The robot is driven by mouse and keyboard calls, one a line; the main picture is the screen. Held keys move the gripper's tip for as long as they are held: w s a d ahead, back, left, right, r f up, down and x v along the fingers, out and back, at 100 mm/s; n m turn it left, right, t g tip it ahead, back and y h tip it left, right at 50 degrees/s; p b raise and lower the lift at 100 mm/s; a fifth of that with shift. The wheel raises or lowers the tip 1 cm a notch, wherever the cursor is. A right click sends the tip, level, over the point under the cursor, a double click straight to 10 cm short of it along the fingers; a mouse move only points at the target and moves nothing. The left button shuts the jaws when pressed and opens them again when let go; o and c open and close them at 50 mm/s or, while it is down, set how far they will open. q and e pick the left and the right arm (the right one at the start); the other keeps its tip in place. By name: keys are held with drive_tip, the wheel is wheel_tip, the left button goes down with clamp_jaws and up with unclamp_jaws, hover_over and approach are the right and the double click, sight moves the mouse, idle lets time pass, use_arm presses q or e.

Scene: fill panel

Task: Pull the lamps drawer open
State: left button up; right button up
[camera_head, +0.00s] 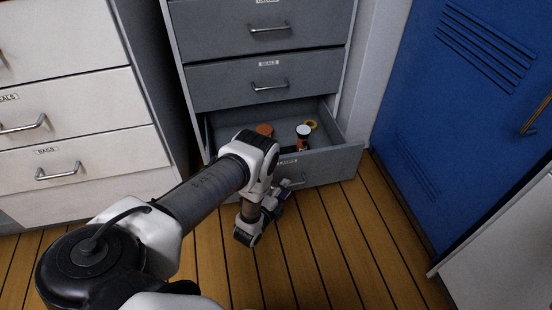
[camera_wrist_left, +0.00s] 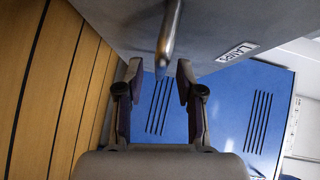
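The lamps drawer (camera_head: 335,163) is the bottom drawer of the grey cabinet, and it stands open, pulled out from the cabinet. Its label (camera_wrist_left: 236,52) reads LAMPS in the left wrist view. Its metal bar handle (camera_wrist_left: 170,38) runs between the fingertips of my left gripper (camera_wrist_left: 158,72). The fingers are apart, with a visible gap on each side of the handle. In the head view my left gripper (camera_head: 284,192) is low at the drawer front, and my arm hides the handle and part of the drawer. My right gripper is not in view.
Inside the drawer are an orange-and-white container (camera_head: 303,137), a yellow round item (camera_head: 311,125) and an orange-brown item (camera_head: 265,129). A white drawer cabinet (camera_head: 85,105) stands left, a blue locker (camera_head: 440,130) right. The wooden floor (camera_head: 340,240) in front is clear.

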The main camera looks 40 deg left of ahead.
use_arm(q)
drive_tip(key=s+r, duration=0.1)
drive_tip(key=s, duration=0.8)
drive_tip(key=shift+s+d+r, duration=0.2)
drive_tip(key=shift+s+d, duration=0.15)
